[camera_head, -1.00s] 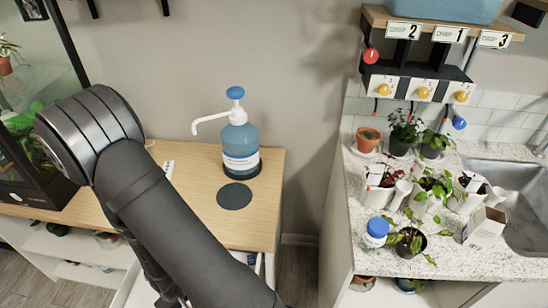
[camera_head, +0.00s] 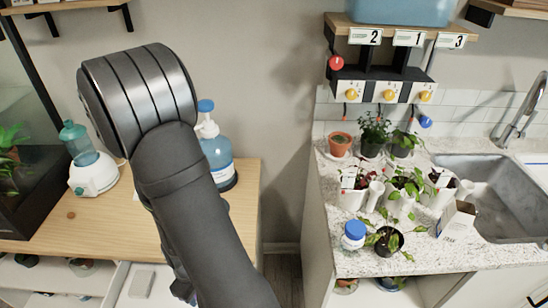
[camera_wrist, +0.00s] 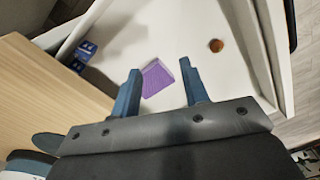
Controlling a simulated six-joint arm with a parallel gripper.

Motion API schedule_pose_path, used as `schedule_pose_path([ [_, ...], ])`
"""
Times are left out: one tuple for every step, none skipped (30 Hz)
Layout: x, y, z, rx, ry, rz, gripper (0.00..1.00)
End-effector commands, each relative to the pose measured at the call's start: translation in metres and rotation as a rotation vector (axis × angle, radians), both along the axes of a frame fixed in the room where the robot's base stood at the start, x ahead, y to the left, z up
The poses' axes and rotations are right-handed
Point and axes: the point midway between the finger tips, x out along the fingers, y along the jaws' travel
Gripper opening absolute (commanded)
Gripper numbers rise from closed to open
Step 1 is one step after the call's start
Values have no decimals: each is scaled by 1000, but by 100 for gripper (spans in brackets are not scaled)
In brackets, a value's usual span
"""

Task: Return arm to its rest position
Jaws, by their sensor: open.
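My arm (camera_head: 190,190) rises from the bottom of the head view and bends at a dark ribbed joint at the upper left. The head view does not clearly show my gripper's fingers. In the wrist view my gripper (camera_wrist: 160,90) is open, its two blue-grey fingers apart with nothing held between them. It is over an open white drawer. A purple block (camera_wrist: 158,78) lies in the drawer, seen between the fingers and apart from them as far as I can tell.
The drawer (camera_wrist: 245,50) also holds a brown round thing (camera_wrist: 216,45) and blue boxes (camera_wrist: 85,50). A wooden top (camera_head: 246,215) bears a blue pump bottle (camera_head: 217,155) and a white device (camera_head: 93,175). Potted plants (camera_head: 388,241) stand by the sink (camera_head: 480,200).

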Motion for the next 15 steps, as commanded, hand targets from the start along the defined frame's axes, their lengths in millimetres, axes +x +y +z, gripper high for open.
schedule_pose_path([
  [8,7,1,1,0,4,41],
  [13,11,1,2,-1,6,41],
  [18,16,3,2,0,9,41],
  [23,19,3,3,0,11,41],
  [27,23,4,3,0,13,41],
  [32,27,5,3,0,15,41],
  [35,30,6,3,0,17,41],
  [38,32,7,4,0,18,41],
  [42,35,8,4,0,20,41],
  [45,37,9,4,0,21,41],
  [47,39,9,4,0,22,41],
  [50,41,10,3,1,23,41],
  [51,43,10,3,1,24,41],
  [52,43,11,4,2,25,41],
  [54,45,11,4,2,25,41],
])
